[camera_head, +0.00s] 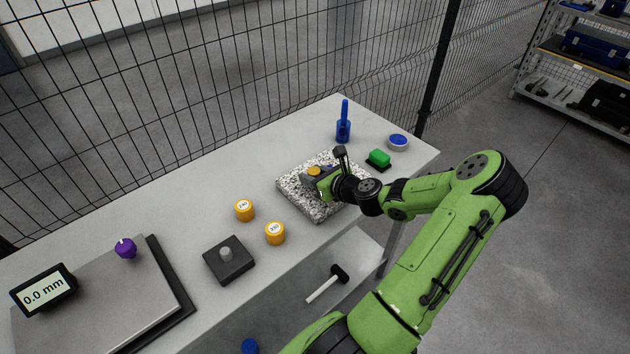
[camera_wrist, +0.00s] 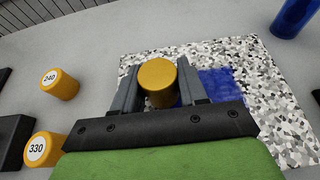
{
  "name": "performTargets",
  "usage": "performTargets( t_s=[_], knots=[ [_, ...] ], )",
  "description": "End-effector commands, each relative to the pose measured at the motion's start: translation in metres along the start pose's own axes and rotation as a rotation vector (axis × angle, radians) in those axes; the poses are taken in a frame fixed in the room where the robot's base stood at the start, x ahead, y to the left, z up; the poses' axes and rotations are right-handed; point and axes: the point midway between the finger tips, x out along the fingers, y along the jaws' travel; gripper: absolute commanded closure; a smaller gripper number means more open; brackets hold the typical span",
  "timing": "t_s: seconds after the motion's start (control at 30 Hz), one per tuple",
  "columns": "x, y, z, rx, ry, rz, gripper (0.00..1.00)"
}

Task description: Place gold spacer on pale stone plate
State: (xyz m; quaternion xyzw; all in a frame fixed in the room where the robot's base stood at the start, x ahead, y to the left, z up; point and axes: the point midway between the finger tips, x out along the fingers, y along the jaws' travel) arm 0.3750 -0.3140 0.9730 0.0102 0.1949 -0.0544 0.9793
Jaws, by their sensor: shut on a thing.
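My gripper (camera_wrist: 157,88) is shut on a gold spacer (camera_wrist: 157,82), a short gold cylinder held between its two grey fingers. In the head view the spacer (camera_head: 314,171) shows between the fingers over the pale stone plate (camera_head: 318,212), a speckled black-and-white slab. In the wrist view the plate (camera_wrist: 285,115) lies below and to the right of the spacer, with a blue patch on its surface partly hidden by a finger. I cannot tell whether the spacer touches the plate.
Two gold cylinders marked 240 (camera_head: 244,210) and 330 (camera_head: 275,233) stand left of the plate. A dark block with a grey peg (camera_head: 228,262) is nearer. A wire fence backs the table.

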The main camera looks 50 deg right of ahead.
Motion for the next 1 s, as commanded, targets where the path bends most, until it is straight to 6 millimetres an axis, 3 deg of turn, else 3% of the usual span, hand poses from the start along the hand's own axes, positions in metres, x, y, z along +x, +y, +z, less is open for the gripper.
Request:
performTargets(
  t_s=[0.07,0.37,0.4,0.53,0.87,1.0],
  knots=[
    [0.004,0.000,-0.010,0.002,-0.002,-0.001,0.95],
    [0.005,0.000,-0.011,0.000,-0.002,-0.001,0.95],
    [0.005,0.000,-0.011,0.000,-0.001,-0.001,0.53],
    [0.005,0.000,-0.011,0.000,0.000,-0.001,0.33],
    [0.002,-0.001,-0.006,-0.001,0.000,-0.002,0.32],
    [-0.026,-0.002,-0.008,0.002,0.003,-0.006,0.32]
  ],
)
